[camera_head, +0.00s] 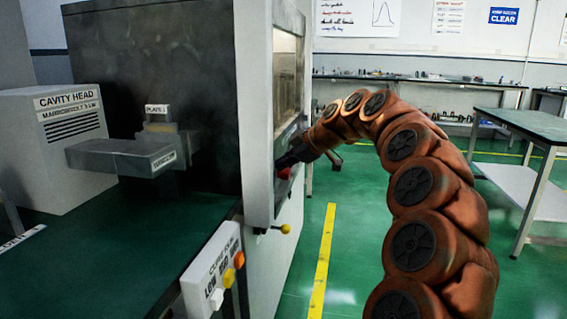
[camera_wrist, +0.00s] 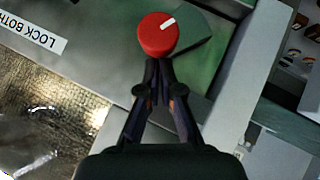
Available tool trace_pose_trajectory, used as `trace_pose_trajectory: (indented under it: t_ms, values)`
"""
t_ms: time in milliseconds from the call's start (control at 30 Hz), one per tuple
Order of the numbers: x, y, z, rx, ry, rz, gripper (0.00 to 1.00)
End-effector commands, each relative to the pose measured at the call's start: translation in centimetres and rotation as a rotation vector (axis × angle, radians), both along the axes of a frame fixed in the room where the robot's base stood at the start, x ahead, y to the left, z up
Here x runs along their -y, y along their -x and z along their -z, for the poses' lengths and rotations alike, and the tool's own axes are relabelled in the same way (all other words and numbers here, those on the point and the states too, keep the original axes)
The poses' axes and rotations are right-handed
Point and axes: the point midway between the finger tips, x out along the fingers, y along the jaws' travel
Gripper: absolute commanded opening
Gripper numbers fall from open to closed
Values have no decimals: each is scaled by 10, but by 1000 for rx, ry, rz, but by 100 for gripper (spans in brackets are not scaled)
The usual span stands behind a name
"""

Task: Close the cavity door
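The pale, windowed panel of the dark machine (camera_head: 259,110), which looks like the cavity door, is seen nearly edge-on in the head view; I cannot tell whether it is fully shut. Its mesh window fills the lower left of the wrist view (camera_wrist: 45,125). A red knob (camera_wrist: 157,35) with a white mark sits on the panel face, and shows small in the head view (camera_head: 285,172). My gripper (camera_wrist: 159,66) has its fingertips together right beside the knob, with nothing visible between them. It reaches the panel from the right in the head view (camera_head: 286,158).
A label reading "LOCK BOTH" (camera_wrist: 32,33) is on the panel. A yellow-tipped lever (camera_head: 285,229) and a control box with coloured knobs (camera_head: 213,270) are below. A cavity head box (camera_head: 75,150) stands left. Open green floor and a table (camera_head: 525,130) lie right.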

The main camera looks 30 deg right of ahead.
Motion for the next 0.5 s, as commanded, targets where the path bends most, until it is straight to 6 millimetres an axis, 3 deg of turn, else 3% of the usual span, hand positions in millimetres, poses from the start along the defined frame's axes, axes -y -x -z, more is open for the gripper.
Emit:
trace_pose_trajectory:
  t_ms: [33,167,433,500]
  values:
    - [-1,0,10,-20,2,-4,0]
    - [-3,2,3,-18,3,-5,0]
    - [-13,11,-38,-1,1,-1,0]
    - [-7,21,-48,3,0,1,0]
